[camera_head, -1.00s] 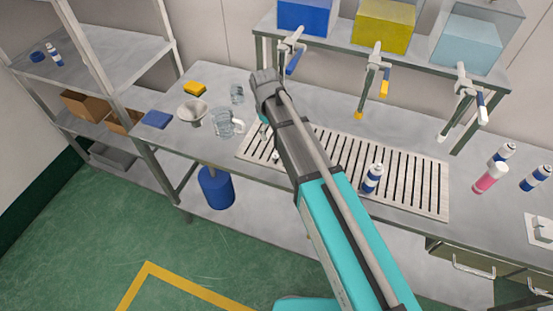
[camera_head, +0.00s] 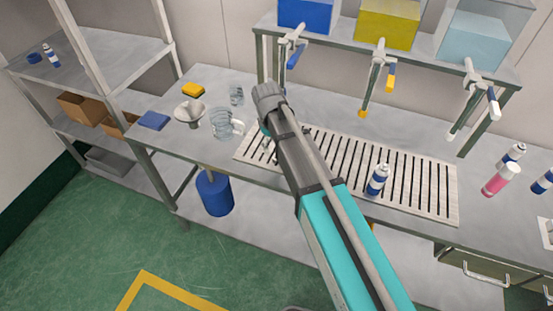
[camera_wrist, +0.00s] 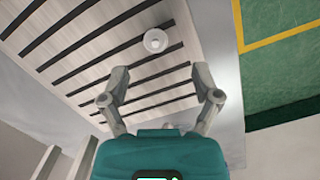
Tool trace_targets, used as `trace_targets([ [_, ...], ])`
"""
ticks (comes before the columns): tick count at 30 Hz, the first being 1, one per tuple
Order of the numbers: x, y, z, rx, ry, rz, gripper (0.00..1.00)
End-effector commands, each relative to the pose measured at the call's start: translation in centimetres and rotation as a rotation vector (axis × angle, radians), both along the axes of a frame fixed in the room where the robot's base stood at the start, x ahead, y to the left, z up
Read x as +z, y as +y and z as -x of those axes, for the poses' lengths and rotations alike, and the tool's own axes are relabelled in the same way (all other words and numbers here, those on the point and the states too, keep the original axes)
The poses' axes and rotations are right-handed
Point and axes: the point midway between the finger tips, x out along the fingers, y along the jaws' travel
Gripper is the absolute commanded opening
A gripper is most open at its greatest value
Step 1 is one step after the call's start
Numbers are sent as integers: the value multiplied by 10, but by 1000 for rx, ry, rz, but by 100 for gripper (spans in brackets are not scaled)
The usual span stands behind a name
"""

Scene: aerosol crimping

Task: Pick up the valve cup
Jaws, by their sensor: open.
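A small round pale piece with a raised centre, which looks like the valve cup (camera_wrist: 155,40), lies on the slatted grate (camera_wrist: 95,60) in the wrist view. It is beyond my fingertips, near the grate's edge. My gripper (camera_wrist: 160,88) is open, with nothing between its two spread fingers. In the head view my arm reaches over the grate (camera_head: 425,190) and hides part of it. I cannot make out the valve cup there.
A blue-and-white can (camera_head: 378,180) stands on the grate. Taps hang from the shelf, such as one with a yellow handle (camera_head: 391,77). More cans, including a pink one (camera_head: 498,181), are at right.

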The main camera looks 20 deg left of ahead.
Motion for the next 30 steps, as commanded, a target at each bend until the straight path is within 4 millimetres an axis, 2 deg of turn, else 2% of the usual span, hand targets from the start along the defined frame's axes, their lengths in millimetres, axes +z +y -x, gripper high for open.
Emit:
trace_targets([
  [11, -5, -1, -1, -1, 0, 0, 81],
  [30, -50, -9, -3, -3, 0, 0, 81],
])
